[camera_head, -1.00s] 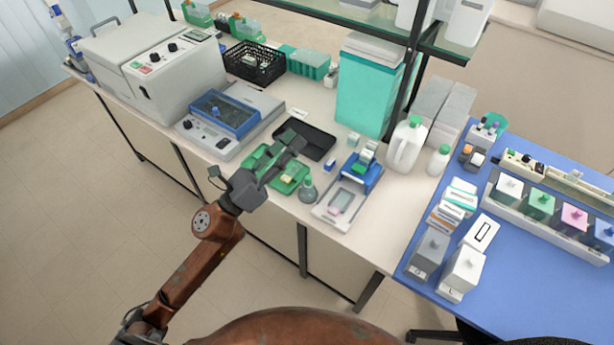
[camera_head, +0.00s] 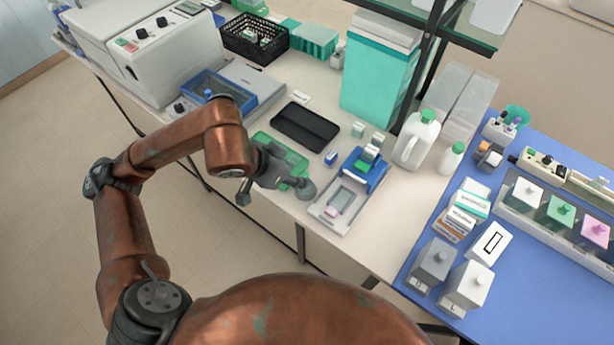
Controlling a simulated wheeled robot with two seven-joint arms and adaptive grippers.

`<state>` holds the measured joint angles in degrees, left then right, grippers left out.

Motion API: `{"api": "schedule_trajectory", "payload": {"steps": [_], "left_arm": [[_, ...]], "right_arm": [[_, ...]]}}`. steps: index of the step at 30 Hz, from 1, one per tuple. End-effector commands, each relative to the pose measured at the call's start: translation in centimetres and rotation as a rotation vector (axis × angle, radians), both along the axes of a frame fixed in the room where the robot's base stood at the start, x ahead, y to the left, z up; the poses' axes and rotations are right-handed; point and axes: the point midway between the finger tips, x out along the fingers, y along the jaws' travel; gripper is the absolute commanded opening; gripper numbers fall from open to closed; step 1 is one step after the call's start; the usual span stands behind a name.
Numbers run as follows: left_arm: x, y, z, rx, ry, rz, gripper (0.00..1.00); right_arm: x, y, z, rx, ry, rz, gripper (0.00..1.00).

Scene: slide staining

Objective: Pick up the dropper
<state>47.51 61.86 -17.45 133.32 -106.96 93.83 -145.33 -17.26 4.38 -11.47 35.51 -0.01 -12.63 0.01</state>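My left gripper (camera_head: 286,181) is dark grey and hangs over the front edge of the green tray (camera_head: 299,164), at the near side of the white bench. I see it from behind and above, so its fingertips are hard to make out and I cannot tell whether it is open or shut. The small bottle with the green dropper top does not show clearly now. The gripper covers or touches the place where it stood, between the green tray and the slide device. My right gripper is out of view.
The slide device with a blue block (camera_head: 371,170) stands just right of the gripper. A black tray (camera_head: 305,127) lies behind. A white jug (camera_head: 417,139) and a teal box (camera_head: 375,82) stand farther back. Staining jars (camera_head: 561,212) stand on the blue mat at right.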

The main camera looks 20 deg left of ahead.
Motion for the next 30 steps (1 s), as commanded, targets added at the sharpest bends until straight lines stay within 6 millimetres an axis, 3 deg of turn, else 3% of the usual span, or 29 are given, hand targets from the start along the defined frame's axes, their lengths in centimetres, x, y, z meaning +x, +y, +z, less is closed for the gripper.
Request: {"api": "schedule_trajectory", "payload": {"steps": [13,23,30], "left_arm": [[3.2,-1.7,-4.4,-0.006,0.006,0.000,0.36],[3.6,-2.0,-4.9,-0.006,0.003,-0.001,0.36],[3.6,-2.0,-4.8,-0.006,0.003,-0.001,0.20]], "right_arm": [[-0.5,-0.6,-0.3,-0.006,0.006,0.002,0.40],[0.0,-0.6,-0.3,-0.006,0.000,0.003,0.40],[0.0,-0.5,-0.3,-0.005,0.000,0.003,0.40]]}}
